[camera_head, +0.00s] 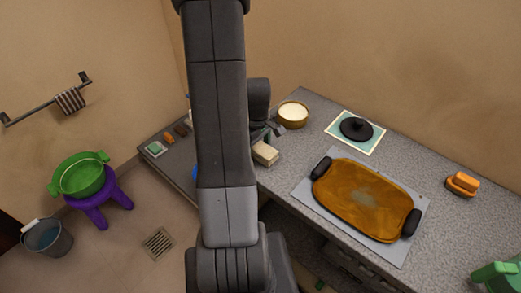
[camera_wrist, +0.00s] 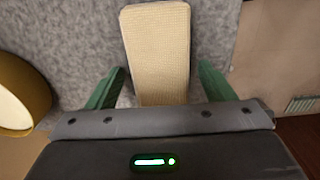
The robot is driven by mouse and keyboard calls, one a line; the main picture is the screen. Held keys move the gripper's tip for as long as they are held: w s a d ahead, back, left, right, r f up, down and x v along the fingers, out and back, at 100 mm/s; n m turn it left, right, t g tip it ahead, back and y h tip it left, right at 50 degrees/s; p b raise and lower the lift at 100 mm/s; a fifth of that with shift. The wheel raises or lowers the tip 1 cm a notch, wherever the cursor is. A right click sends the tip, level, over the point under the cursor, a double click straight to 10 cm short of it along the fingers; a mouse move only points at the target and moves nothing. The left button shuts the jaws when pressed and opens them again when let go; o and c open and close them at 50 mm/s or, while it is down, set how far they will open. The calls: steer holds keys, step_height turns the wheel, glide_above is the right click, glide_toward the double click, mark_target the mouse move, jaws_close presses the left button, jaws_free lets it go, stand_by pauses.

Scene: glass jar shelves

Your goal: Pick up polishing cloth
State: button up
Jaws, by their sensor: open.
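A pale beige, textured, folded block that looks like the polishing cloth (camera_head: 265,153) lies on the grey speckled counter near its front edge. In the wrist view the cloth (camera_wrist: 157,45) runs lengthwise from the top of the picture down between the fingers. My gripper (camera_wrist: 160,82) is open, with one green finger on each side of the cloth's near end and a gap on both sides. In the head view my gripper (camera_head: 268,133) is just behind the cloth and partly hidden by my arm. The cloth's near end is hidden by the gripper body.
A round cream-filled bowl (camera_head: 293,115) stands close behind the cloth, also at left in the wrist view (camera_wrist: 14,95). A black lid (camera_head: 356,128) on a mat and an amber tray (camera_head: 365,197) stand to the right. Orange blocks (camera_head: 462,183) lie farther right. The floor is left of the counter.

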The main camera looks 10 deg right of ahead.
mark_target(258, 145)
steer(key=shift+c, duration=0.2)
steer(key=c, duration=1)
step_height(258, 145, up, 10)
steer(key=shift+b, duration=0.35)
